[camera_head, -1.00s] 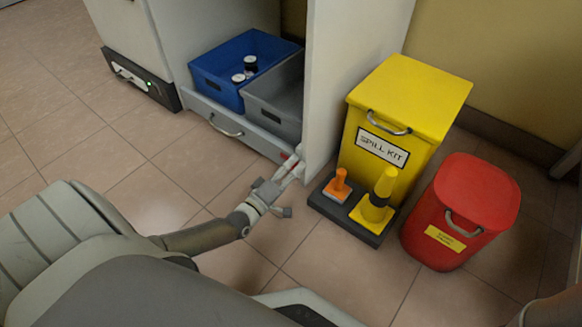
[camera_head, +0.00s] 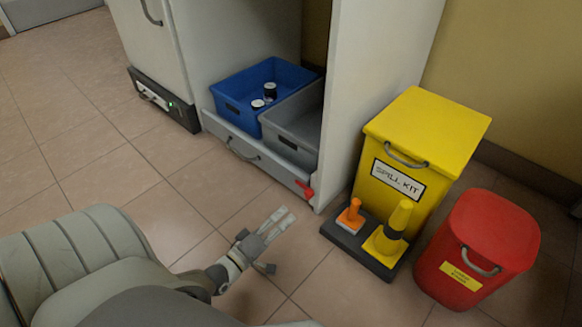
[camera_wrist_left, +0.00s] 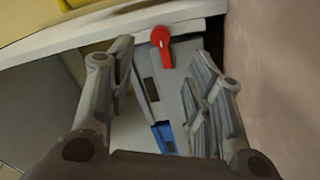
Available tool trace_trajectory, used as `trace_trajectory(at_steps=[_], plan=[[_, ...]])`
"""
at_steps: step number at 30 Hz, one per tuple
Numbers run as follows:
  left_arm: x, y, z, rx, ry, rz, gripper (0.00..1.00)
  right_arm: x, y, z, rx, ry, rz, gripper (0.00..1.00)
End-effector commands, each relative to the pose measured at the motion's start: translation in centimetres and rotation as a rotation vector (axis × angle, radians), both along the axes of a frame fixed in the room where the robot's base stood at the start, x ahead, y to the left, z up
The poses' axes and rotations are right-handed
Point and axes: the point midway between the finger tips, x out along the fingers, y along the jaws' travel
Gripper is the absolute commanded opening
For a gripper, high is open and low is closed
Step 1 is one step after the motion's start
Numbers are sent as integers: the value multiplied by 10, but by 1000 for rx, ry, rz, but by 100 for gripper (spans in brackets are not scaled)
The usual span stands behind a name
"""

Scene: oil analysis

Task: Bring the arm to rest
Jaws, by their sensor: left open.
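My left gripper (camera_head: 280,220) is open and empty above the tiled floor, in front of the open cabinet drawer (camera_head: 250,150). Its two fingers also show in the left wrist view (camera_wrist_left: 165,85), apart, with nothing between them touching. A red latch (camera_head: 304,189) sits at the drawer's right front corner, apart from the gripper; it also shows beyond the fingers in the left wrist view (camera_wrist_left: 161,42). My right gripper is not in view.
A yellow spill kit box (camera_head: 440,135), a black tray (camera_head: 352,242) with orange and yellow items and a red bin (camera_head: 490,235) stand at right. Floor at left is clear.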

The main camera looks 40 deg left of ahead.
Motion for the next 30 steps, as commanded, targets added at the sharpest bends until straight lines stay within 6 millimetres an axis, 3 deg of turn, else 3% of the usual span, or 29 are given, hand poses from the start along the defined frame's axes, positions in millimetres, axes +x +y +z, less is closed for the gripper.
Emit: trace_trajectory(at_steps=[6, 24, 26, 28, 30], plan=[[-14, 1, 0, 1, -1, 0, 47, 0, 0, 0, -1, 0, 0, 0], [-15, 0, 2, 1, -4, -2, 47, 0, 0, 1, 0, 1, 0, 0], [-13, -5, 11, 4, -17, -6, 47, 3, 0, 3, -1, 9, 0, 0], [-10, -17, 32, 15, -50, -17, 47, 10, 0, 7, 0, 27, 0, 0], [-5, -37, 66, 35, -108, -34, 47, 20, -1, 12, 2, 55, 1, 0]])
